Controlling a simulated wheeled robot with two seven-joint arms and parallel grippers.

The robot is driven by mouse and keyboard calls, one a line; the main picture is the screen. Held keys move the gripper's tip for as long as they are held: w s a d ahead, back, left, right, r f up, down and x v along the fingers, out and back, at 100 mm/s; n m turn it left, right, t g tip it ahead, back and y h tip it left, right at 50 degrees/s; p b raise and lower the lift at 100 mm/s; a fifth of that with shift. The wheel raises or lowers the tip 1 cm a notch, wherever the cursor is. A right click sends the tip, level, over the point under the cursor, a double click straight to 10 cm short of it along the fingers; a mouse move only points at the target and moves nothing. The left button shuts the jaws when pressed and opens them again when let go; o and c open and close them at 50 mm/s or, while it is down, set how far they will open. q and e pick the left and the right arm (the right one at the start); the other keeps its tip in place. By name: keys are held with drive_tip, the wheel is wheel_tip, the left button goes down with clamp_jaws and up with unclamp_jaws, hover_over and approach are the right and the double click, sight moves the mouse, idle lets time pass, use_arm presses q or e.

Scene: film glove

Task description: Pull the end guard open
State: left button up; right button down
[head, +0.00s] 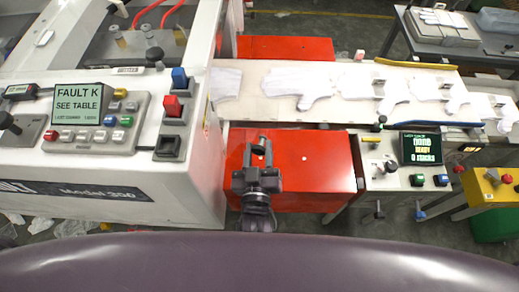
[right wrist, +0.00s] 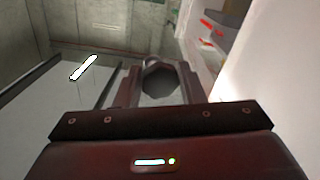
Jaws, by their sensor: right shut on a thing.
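The end guard appears to be the red box-like cover (head: 315,165) between the white machine and the conveyor's far-right station in the head view. My right gripper (head: 258,150) is over its left part, close to the machine's side. In the right wrist view the fingers (right wrist: 160,85) are closed around a dark rounded piece (right wrist: 160,66), which looks like a handle. My left gripper is in neither view.
The white machine (head: 208,185) stands close on the left, with a fault screen (head: 78,104) and a red rocker (head: 171,106). A conveyor with flat white gloves (head: 313,85) runs behind the guard. A control station (head: 405,170) stands to the right.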

drive_tip(key=c, duration=1.2)
unclamp_jaws()
drive_tip(key=shift+a, duration=0.2)
drive_tip(key=shift+o, duration=1)
drive_tip(key=shift+a, duration=0.1)
drive_tip(key=shift+s+f, duration=0.1)
drive_tip(key=shift+s, duration=0.15)
drive_tip(key=s+b, duration=0.2)
drive_tip(key=s, duration=0.5)
drive_tip(key=shift+s, duration=0.15)
